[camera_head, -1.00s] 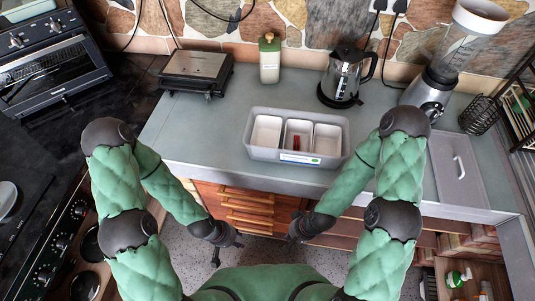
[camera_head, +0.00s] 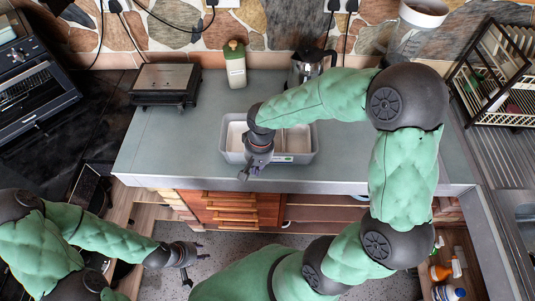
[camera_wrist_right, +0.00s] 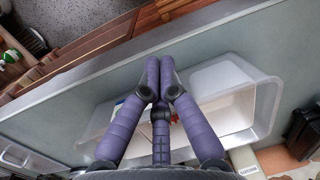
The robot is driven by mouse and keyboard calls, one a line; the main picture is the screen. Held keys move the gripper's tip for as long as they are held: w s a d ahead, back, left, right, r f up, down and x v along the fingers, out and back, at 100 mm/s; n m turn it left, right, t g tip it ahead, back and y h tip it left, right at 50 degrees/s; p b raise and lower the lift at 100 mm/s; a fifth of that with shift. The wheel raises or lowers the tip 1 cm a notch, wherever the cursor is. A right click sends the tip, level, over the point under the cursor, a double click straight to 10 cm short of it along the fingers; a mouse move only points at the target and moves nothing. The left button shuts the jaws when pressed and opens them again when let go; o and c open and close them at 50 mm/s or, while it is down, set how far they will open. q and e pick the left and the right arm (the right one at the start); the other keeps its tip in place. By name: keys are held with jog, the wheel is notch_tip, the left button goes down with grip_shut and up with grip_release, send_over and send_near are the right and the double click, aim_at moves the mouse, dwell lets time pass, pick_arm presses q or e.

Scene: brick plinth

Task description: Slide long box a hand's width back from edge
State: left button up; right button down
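The long box (camera_head: 313,143) is a grey-white tray with white compartments. It stands on the counter close to and roughly parallel with the front edge. My right arm hides its middle and back in the head view. My right gripper (camera_head: 250,173) points down at the box's front side, left of the label. In the right wrist view its purple fingers (camera_wrist_right: 160,65) meet at the tips, over the strip between box (camera_wrist_right: 265,100) and edge; contact is unclear. A red item (camera_wrist_right: 174,118) shows partly behind the fingers. My left gripper (camera_head: 196,265) is open and empty, low before the cabinet.
The grey counter (camera_head: 175,145) is bare left of the box. A black press grill (camera_head: 165,84), a pale bottle (camera_head: 235,65) and a kettle (camera_head: 304,66) stand behind. A wire rack (camera_head: 495,75) is at right. Drawers (camera_head: 230,208) lie below the edge.

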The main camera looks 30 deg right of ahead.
jog(key=d+r+m+h+p, duration=0.1)
jog(key=d+r, duration=0.3)
jog(key=r, duration=0.3)
jog(key=f, duration=0.3)
jog(key=w+f+b, duration=0.1)
jog(key=f, duration=0.2)
jog(key=d+f, duration=0.1)
jog(key=f, duration=0.2)
jog(key=shift+w+f+b, duration=0.2)
jog(key=shift+w+b, duration=0.1)
jog(key=shift+w, duration=0.05)
jog(key=shift+w+d, duration=0.3)
jog(key=shift+w, duration=0.25)
jog(key=w+d, duration=0.1)
jog(key=w, duration=0.2)
jog(key=w+d, duration=0.2)
jog(key=w, duration=0.1)
jog(key=w+d, duration=0.1)
jog(key=w, duration=0.2)
jog(key=shift+d, duration=0.4)
jog(key=shift+s, duration=0.15)
